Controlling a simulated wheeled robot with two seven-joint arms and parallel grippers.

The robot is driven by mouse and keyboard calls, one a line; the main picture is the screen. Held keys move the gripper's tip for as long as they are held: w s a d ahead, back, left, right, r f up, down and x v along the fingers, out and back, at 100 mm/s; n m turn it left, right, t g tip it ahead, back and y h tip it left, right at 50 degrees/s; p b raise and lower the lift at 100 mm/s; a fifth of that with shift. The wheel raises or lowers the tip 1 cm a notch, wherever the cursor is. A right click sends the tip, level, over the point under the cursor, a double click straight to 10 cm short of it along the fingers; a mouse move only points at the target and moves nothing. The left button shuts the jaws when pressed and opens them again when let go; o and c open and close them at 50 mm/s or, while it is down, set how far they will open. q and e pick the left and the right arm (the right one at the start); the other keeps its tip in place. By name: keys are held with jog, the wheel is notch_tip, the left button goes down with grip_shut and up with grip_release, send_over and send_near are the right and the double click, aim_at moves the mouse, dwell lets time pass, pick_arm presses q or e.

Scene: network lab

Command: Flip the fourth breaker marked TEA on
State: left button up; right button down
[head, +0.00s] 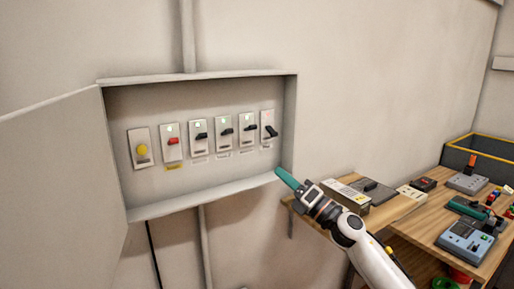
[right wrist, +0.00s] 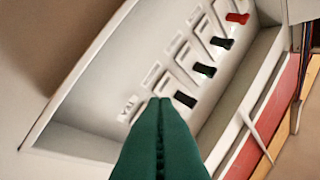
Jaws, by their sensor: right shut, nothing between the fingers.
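The breaker box (head: 210,205) is open on the wall. The rightmost breaker (head: 267,125) is the fourth with a black lever; its lever sits lower right, unlike the three black levers left of it. Its label is too small to read in the head view. In the right wrist view a small label (right wrist: 127,105) shows beside the fingers, its letters unclear, and that breaker's lever is hidden behind them. My right gripper (head: 279,171) is shut and empty, in front of the box's lower right corner; its green fingers (right wrist: 160,102) point into the box. My left gripper is out of view.
A yellow button (head: 142,150) and a red-lever switch (head: 173,142) are at the box's left. The box door (head: 60,160) stands open on the left. A wooden bench (head: 405,222) with devices and a yellow-rimmed bin (head: 485,150) is at right.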

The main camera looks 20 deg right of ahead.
aim_at(248, 143)
jog(key=shift+s+r, duration=0.1)
jog(key=shift+s, duration=0.1)
jog(key=p+x, duration=0.3)
jog(key=x, duration=0.7)
jog(key=shift+w+r+p, duration=0.15)
jog(key=shift+r+p, duration=0.1)
jog(key=shift+p, duration=0.1)
jog(key=d, duration=0.1)
jog(key=s+d+r+p, duration=0.1)
jog(key=d, duration=0.1)
jog(key=shift+r, duration=0.1)
jog(key=shift+d, duration=0.3)
jog(key=shift+r, duration=0.1)
